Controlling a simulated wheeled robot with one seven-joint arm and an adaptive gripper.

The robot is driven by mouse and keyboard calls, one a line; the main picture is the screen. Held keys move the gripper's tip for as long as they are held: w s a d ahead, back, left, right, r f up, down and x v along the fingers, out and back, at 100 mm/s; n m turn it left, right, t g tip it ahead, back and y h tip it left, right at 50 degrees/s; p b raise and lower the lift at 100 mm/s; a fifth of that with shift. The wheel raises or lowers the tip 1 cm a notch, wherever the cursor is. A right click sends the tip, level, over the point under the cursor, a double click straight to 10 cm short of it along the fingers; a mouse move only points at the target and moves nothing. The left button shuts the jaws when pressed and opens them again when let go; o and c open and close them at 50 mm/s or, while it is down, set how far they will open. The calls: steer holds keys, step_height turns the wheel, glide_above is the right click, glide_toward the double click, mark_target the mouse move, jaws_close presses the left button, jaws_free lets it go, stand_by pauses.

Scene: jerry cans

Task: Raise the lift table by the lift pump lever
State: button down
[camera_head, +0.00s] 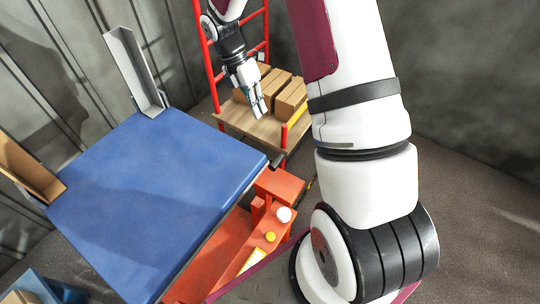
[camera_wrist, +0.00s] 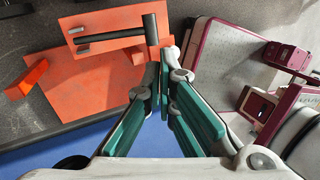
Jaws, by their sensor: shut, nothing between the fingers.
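The lift table has a blue top (camera_head: 165,185) and an orange base (camera_head: 215,255) in the head view. A dark handle end (camera_head: 277,160), apparently of the lift pump lever, shows at the blue top's right corner. In the wrist view a dark bar (camera_wrist: 115,40) with a crosspiece, apparently the same lever, lies over the orange base (camera_wrist: 95,75). My gripper (camera_head: 258,112) hangs beyond the table's right corner, fingers pointing down and empty. In the wrist view its teal fingers (camera_wrist: 165,65) come together close to the crosspiece in the picture; contact cannot be told.
A red-framed rack (camera_head: 215,85) with cardboard boxes (camera_head: 290,98) on a wooden shelf stands behind my gripper. Grey walls close the back; open floor (camera_head: 480,200) lies at right.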

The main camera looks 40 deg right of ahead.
mark_target(277, 159)
steer(key=shift+n, duration=0.7)
steer(key=f, duration=0.3)
steer(key=f+b, duration=0.1)
steer(key=f, duration=0.1)
steer(key=shift+w+d, duration=0.25)
steer(key=shift+w, duration=0.15)
steer(key=b+x, duration=0.1)
steer(key=x, duration=0.3)
steer(key=b+x, duration=0.2)
steer(key=x, duration=0.3)
steer(key=b+x, duration=0.1)
steer(key=x, duration=0.4)
steer(key=shift+s+a+r+b, duration=0.1)
steer(key=shift+s+a+b, duration=0.05)
steer(key=shift+s+b, duration=0.15)
